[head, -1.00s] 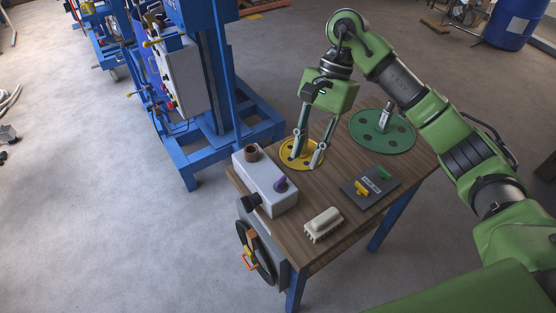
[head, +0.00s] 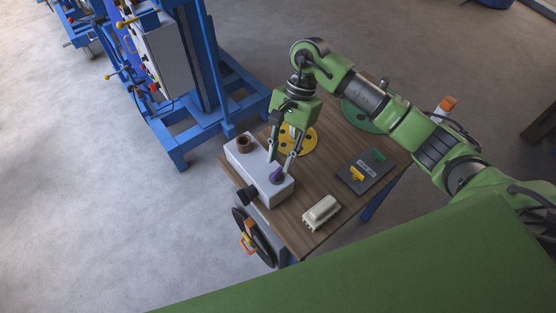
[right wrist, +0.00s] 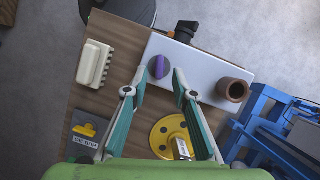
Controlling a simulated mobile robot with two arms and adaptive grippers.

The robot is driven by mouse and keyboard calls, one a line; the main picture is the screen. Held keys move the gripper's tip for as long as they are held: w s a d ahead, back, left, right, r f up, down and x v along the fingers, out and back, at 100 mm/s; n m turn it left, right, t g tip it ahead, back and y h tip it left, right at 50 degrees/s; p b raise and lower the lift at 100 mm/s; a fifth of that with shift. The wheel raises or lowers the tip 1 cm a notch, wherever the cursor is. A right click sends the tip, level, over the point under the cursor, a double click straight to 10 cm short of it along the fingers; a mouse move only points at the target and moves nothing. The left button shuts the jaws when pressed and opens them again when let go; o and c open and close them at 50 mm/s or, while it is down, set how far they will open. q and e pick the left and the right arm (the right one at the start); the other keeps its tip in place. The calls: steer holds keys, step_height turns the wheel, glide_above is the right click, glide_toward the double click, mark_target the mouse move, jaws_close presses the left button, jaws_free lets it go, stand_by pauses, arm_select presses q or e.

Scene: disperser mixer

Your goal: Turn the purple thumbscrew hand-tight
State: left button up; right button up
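The purple thumbscrew (head: 277,174) stands on top of the light grey box (head: 243,155), near the box's right end. In the right wrist view the thumbscrew (right wrist: 159,67) shows as a purple ridged knob. My right gripper (head: 280,159) is open and points down over the box. In the right wrist view its fingertips (right wrist: 159,74) lie to either side of the thumbscrew, with a visible gap on each side. I cannot tell how far above the box the tips are. My left gripper is not in view.

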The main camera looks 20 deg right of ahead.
mark_target(277, 171)
steer(key=shift+p+x, duration=0.35)
steer(key=shift+x, duration=0.8)
steer(key=shift+s+a+f, duration=0.15)
steer(key=shift+s+f, duration=0.05)
steer(key=shift+f, duration=0.35)
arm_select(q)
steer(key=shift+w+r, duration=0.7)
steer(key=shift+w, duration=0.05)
arm_select(e)
jaws_close()
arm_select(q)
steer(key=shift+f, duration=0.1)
